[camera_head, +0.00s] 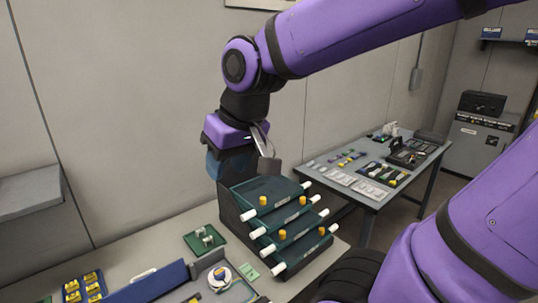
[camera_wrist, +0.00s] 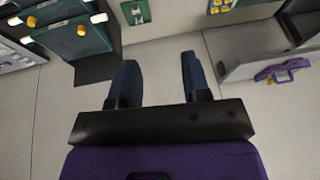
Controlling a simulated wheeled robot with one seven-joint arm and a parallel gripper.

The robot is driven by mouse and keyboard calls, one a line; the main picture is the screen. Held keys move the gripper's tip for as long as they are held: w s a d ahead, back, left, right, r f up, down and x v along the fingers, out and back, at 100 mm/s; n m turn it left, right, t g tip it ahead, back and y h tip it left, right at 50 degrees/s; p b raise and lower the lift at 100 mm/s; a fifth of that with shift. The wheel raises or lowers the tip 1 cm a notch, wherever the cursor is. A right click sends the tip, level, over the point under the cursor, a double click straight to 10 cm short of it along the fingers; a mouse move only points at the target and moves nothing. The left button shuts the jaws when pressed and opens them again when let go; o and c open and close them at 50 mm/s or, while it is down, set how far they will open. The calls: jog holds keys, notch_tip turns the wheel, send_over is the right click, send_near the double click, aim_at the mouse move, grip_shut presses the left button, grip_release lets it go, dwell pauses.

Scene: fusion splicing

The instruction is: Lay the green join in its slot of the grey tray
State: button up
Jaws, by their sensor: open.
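My gripper (camera_head: 268,160) is above the back of the stepped rack in the head view. In the wrist view my gripper (camera_wrist: 158,62) has its two blue-grey fingers apart, with only pale surface between them. I cannot pick out the green join in either view. A grey tray-like holder (camera_wrist: 235,68) shows at the upper right of the wrist view, but I cannot tell whether it is the task's tray. Its slots are not readable.
The rack (camera_head: 240,226) has dark green tiers with white rollers and yellow knobs. A small green tray (camera_head: 190,240) and a blue tray (camera_head: 70,287) of yellow pieces are on the near bench. A grey side table (camera_head: 375,202) holds many small parts.

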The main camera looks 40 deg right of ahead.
jog(key=s+d+r+t+h, duration=0.1)
jog(key=s+d+r, duration=0.1)
jog(key=s, duration=0.5)
jog(key=shift+d+r, duration=0.35)
jog(key=shift+d, duration=0.4)
